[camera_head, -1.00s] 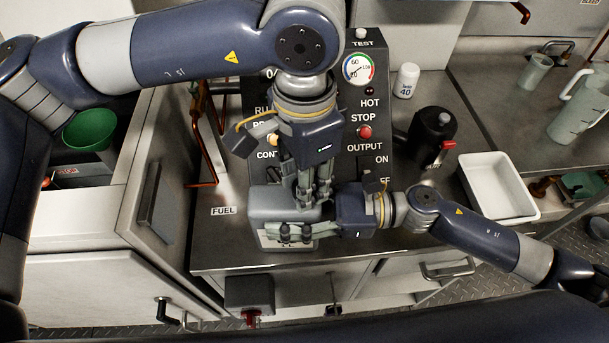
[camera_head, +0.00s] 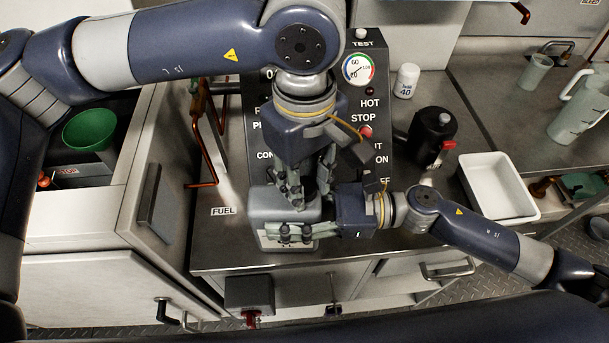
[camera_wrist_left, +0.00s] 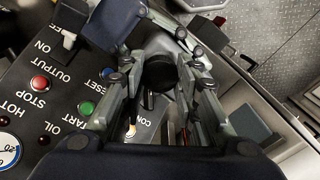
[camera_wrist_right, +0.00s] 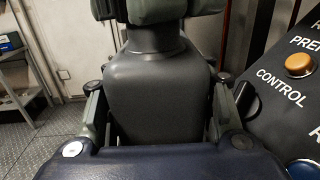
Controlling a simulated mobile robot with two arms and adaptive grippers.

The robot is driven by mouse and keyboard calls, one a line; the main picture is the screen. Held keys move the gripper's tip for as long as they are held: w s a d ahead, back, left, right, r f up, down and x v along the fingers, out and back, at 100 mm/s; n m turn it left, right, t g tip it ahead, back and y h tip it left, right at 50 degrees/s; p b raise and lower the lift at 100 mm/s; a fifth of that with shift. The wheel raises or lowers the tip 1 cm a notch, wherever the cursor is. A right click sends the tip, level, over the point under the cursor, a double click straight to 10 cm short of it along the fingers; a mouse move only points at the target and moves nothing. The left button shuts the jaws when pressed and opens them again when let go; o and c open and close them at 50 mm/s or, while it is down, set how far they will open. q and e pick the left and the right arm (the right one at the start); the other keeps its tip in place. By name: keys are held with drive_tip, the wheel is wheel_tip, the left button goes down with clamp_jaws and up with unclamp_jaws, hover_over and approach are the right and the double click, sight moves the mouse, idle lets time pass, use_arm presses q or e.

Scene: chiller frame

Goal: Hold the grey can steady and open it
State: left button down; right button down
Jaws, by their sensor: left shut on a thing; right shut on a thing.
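The grey can (camera_head: 265,206) stands upright near the front edge of the metal counter. My right gripper (camera_head: 284,222) comes in from the right and is shut on the can's body; the right wrist view shows the broad grey body (camera_wrist_right: 158,92) between its fingers. My left gripper (camera_head: 309,188) points down from above and is shut on the dark round cap (camera_wrist_left: 160,72) on the can's top. The cap is mostly hidden by the fingers in the head view. I cannot tell whether it has loosened.
A control panel (camera_head: 350,110) with buttons and a gauge stands right behind the can. A black canister (camera_head: 432,135), a white bottle (camera_head: 406,80) and a white tray (camera_head: 497,186) are to the right. A green bowl (camera_head: 89,130) is at the left.

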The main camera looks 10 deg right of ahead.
use_arm(q)
drive_tip(key=n, duration=0.5)
drive_tip(key=shift+n, duration=0.3)
drive_tip(key=n, duration=1)
drive_tip(key=shift+r+n, duration=0.1)
drive_tip(key=shift+n, duration=0.3)
drive_tip(key=n, duration=0.8)
drive_tip(key=shift+n, duration=0.3)
drive_tip(key=n, duration=0.3)
drive_tip(key=shift+n, duration=0.4)
drive_tip(key=n, duration=0.5)
drive_tip(key=shift+w, duration=0.1)
